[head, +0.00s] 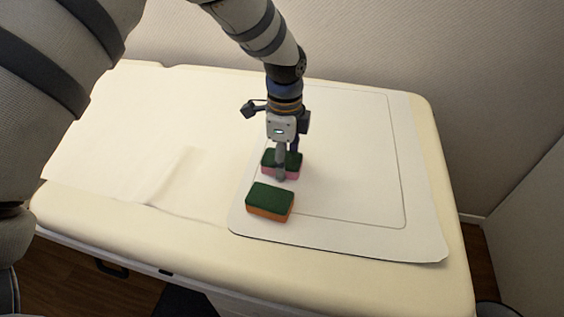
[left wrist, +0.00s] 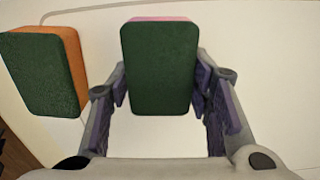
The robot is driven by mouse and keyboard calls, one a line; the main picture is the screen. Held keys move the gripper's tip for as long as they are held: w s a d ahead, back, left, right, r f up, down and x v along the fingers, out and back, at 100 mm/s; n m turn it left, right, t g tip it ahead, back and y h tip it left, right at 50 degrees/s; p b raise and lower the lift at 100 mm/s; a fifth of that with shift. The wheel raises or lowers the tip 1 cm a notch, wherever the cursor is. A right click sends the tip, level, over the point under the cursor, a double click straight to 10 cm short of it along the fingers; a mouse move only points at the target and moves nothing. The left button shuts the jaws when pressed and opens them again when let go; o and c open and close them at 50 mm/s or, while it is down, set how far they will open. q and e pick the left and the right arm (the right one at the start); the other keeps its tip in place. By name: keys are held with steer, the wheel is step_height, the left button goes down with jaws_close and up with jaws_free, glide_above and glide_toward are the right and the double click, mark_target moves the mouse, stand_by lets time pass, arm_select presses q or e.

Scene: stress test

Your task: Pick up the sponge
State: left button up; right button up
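A sponge with a green top and a pink lower layer (head: 270,160) is on the white mat, partly hidden behind my left gripper (head: 287,172) in the head view. In the left wrist view this sponge (left wrist: 158,68) sits between the two fingers of my left gripper (left wrist: 160,85). The finger pads lie close along its two long sides; I cannot tell whether they press on it. A second sponge, green on orange (head: 270,201), lies on the mat in front of the first. It also shows at left in the left wrist view (left wrist: 45,75), outside the fingers. My right gripper is not in view.
The white mat (head: 345,205) lies on a cream padded table (head: 448,170). A wall (head: 350,40) stands behind the table.

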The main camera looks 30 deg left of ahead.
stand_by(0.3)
arm_select(q)
steer(key=shift+r, duration=0.35)
steer(key=r, duration=0.3)
steer(key=shift+s+d+r+p, duration=0.15)
steer(key=shift+d+r+p, duration=0.05)
steer(key=shift+r+p, duration=0.1)
steer(key=s+d+r+p, duration=0.2)
steer(key=s+d+r, duration=0.6)
steer(key=s, duration=0.2)
steer(key=shift+s+d+r+p, duration=0.2)
steer(key=shift+d+r+p, duration=0.1)
steer(key=shift+d+r, duration=0.1)
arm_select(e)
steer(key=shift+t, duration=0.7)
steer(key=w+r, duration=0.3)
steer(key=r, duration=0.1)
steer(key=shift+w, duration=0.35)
